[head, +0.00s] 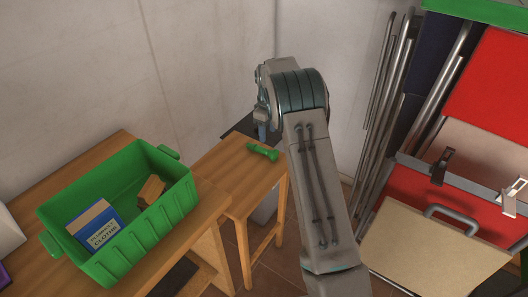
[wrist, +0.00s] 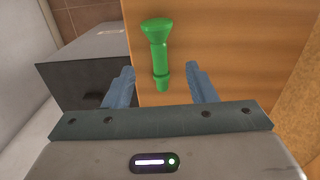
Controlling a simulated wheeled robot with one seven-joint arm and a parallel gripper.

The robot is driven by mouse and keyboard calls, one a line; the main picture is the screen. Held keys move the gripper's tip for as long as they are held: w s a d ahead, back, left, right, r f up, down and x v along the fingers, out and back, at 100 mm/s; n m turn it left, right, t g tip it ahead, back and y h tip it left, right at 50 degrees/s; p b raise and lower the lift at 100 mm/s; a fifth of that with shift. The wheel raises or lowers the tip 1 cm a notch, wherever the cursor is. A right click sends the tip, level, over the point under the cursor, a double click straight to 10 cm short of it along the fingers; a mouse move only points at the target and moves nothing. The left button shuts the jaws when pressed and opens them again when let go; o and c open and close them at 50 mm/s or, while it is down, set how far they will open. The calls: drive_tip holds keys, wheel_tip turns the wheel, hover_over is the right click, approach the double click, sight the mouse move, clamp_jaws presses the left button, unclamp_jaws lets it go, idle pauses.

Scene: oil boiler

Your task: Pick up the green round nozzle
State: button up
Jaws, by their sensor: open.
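The green nozzle (head: 262,151) lies on its side on a small wooden table (head: 225,176) in the head view. In the wrist view the green nozzle (wrist: 160,52) has its wide round end away from me and its narrow end towards my gripper. My gripper (wrist: 160,72) is open, with its two blue fingers apart. The nozzle's narrow end appears between the fingers in the picture, and nothing is gripped.
A green crate (head: 150,222) holding a blue-and-white cloths box (head: 95,228) and a brown block (head: 151,190) stands on a larger wooden table (head: 110,150) at left. A dark-fronted box (wrist: 75,75) stands beside the small table. Metal pipes (head: 388,95) and red panels (head: 490,90) are at right.

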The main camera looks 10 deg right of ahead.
sight(268, 150)
wheel_tip(268, 150, down, 10)
drive_tip(key=shift+d+r+p, duration=0.1)
drive_tip(key=shift+d+p, duration=0.05)
drive_tip(key=shift+p, duration=0.4)
drive_tip(key=c, duration=1.1)
